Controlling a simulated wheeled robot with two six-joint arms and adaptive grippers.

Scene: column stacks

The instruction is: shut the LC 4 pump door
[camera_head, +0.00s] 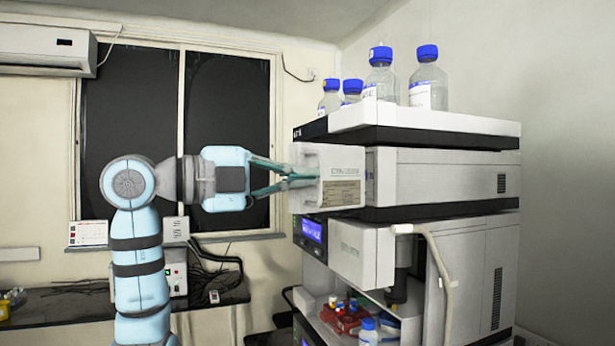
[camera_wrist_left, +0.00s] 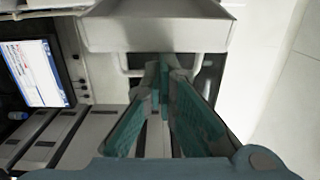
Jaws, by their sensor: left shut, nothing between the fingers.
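The pump door (camera_head: 342,172) is a pale grey panel with a printed label at the front of the upper module of the stack. It stands swung out at an angle from the module body (camera_head: 435,178). My left gripper (camera_head: 312,179) comes in from the left, its teal fingers together and empty. The fingertips overlap the door's left part in the head view; whether they touch it I cannot tell. In the left wrist view the fingers (camera_wrist_left: 163,72) meet just below a pale panel (camera_wrist_left: 155,30), which I cannot surely identify. My right gripper is out of view.
Blue-capped bottles (camera_head: 381,75) stand on top of the stack. Below the door is a module with a lit display (camera_head: 312,230) and a pale tube (camera_head: 436,262). An open bay beneath holds small vials (camera_head: 345,315). A dark bench (camera_head: 70,303) stands at the left.

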